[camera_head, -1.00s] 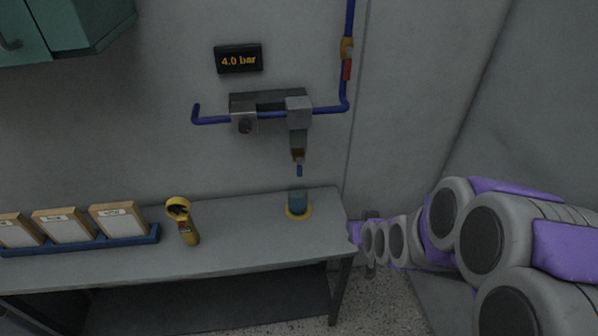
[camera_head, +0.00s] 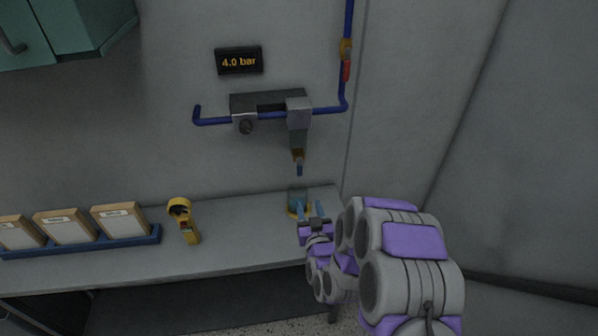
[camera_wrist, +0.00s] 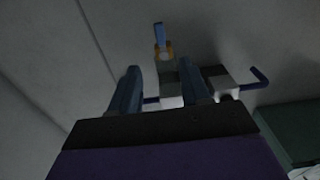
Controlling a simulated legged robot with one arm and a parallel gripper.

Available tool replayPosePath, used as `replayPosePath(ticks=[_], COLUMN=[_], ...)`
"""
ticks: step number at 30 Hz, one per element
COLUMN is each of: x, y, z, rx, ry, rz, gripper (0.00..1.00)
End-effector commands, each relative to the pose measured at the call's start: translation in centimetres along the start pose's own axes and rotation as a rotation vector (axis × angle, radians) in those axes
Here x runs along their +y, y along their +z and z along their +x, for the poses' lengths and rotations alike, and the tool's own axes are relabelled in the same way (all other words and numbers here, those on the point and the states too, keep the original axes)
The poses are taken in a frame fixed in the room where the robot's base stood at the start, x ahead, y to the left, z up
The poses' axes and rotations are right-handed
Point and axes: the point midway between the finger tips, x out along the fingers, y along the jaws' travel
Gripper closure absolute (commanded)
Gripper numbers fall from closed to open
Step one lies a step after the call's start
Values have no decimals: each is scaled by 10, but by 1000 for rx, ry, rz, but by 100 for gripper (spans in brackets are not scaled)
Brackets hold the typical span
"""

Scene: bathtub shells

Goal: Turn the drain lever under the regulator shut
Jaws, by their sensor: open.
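The regulator unit (camera_head: 270,104) is mounted on the wall along a blue pipe. Its grey bowl (camera_head: 299,138) hangs down on the right side. Under it is a brass fitting (camera_head: 298,155) with a small blue drain lever (camera_head: 299,170) pointing down. In the wrist view the blue lever (camera_wrist: 160,35) shows beyond and between the fingers, with the orange-brass fitting (camera_wrist: 163,51) beside it. My gripper (camera_head: 310,208) is open and empty, below the lever and apart from it, in front of the beaker. The gripper (camera_wrist: 159,68) also shows its two fingers apart in the wrist view.
A clear beaker with blue liquid (camera_head: 295,193) stands on the bench (camera_head: 240,240) under the drain. A yellow handheld device (camera_head: 184,220) and a blue rack (camera_head: 90,243) of boxes stand left. A display (camera_head: 239,61) reads 4.0 bar. A red-handled valve (camera_head: 346,70) is on the upright pipe.

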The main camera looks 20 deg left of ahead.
Motion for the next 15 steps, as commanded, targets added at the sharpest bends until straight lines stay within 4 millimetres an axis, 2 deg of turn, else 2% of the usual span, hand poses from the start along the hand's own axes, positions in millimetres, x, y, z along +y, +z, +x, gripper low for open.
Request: replayPosePath(ticks=[15], x=[-2], y=[1], z=[71], rx=[0], ry=[0], rz=[0], gripper=[53])
